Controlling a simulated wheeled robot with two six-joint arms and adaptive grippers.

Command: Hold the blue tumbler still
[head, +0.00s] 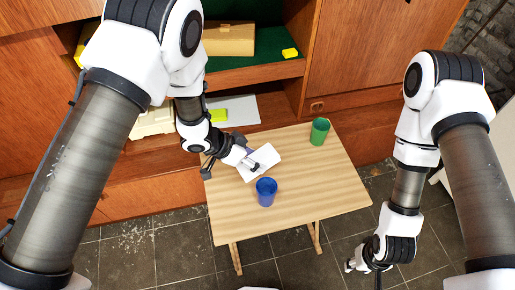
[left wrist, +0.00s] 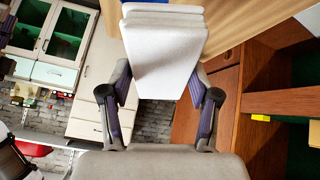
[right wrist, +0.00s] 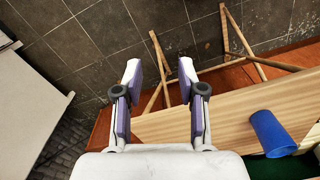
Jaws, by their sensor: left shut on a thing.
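The blue tumbler (head: 266,192) stands upright on the small wooden table, near its front edge. It also shows at the right of the right wrist view (right wrist: 272,134). My left gripper (head: 249,164) is behind and left of the tumbler, shut on a white folded cloth-like thing (head: 263,160). That thing fills the space between the fingers in the left wrist view (left wrist: 165,65); a strip of blue shows past its far end. No finger touches the tumbler. My right gripper (right wrist: 160,70) is open and empty, off the table's right side, low over the floor.
The table (head: 325,185) has free room on its right half. A green cup (head: 319,131) stands at its back right. Behind is a teak wall unit (head: 350,60) with a tan box (head: 229,39) and a yellow block (head: 290,53) on a green-lined shelf.

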